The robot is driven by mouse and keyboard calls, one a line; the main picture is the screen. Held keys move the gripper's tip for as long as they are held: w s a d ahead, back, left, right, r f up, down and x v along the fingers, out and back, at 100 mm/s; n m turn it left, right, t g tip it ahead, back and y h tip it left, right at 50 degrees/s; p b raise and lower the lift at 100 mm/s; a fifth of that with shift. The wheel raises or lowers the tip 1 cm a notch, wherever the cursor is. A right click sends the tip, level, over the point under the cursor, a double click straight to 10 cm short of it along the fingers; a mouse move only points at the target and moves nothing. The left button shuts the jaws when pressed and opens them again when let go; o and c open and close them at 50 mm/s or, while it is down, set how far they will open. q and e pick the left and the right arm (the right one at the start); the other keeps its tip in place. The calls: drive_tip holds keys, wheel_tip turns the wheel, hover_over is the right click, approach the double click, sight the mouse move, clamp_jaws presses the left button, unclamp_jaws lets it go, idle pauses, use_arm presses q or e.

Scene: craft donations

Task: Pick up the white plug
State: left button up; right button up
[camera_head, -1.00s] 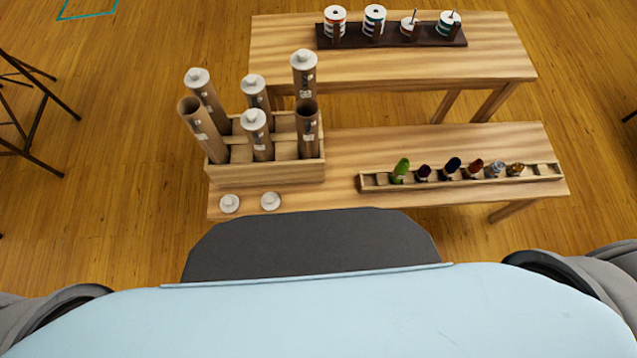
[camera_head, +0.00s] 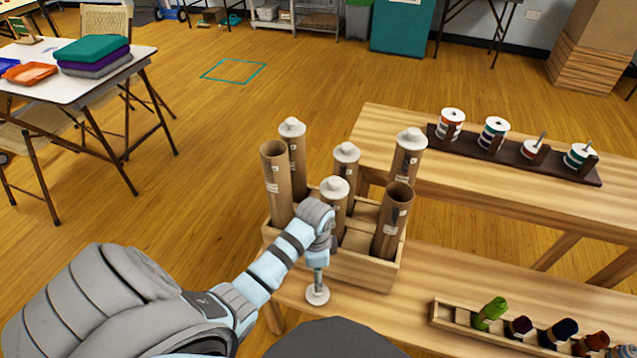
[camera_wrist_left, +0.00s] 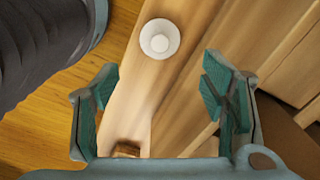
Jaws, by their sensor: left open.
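A loose white plug (camera_head: 318,295) lies on the near bench by the tube box, just below my left gripper (camera_head: 319,276) in the head view. In the left wrist view the plug (camera_wrist_left: 160,38) is a round white disc with a raised centre, beyond the fingertips. My left gripper (camera_wrist_left: 159,82) is open and empty there, its fingers apart. Other white plugs cap several tubes, such as the front one (camera_head: 335,187). A second loose plug seen earlier is not visible now. My right gripper is out of view.
A wooden box (camera_head: 345,268) holds cardboard tubes beside my forearm. The left tube (camera_head: 277,190) and right front tube (camera_head: 393,225) are uncapped. A rack (camera_head: 440,312) of thread spools stands on the bench at right. A back table (camera_head: 430,170) carries wire spools.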

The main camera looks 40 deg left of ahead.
use_arm(q)
drive_tip(key=f+b, duration=0.2)
drive_tip(key=f, duration=0.2)
drive_tip(key=f+b, duration=0.2)
drive_tip(key=f, duration=0.2)
drive_tip(key=f+b, duration=0.2)
drive_tip(key=f, duration=0.2)
drive_tip(key=shift+w+d+f+b, duration=0.1)
drive_tip(key=shift+w+d+b, duration=0.15)
drive_tip(key=shift+b, duration=0.05)
drive_tip(key=shift+f, duration=0.25)
drive_tip(key=shift+r, duration=0.1)
drive_tip(key=c, duration=0.5)
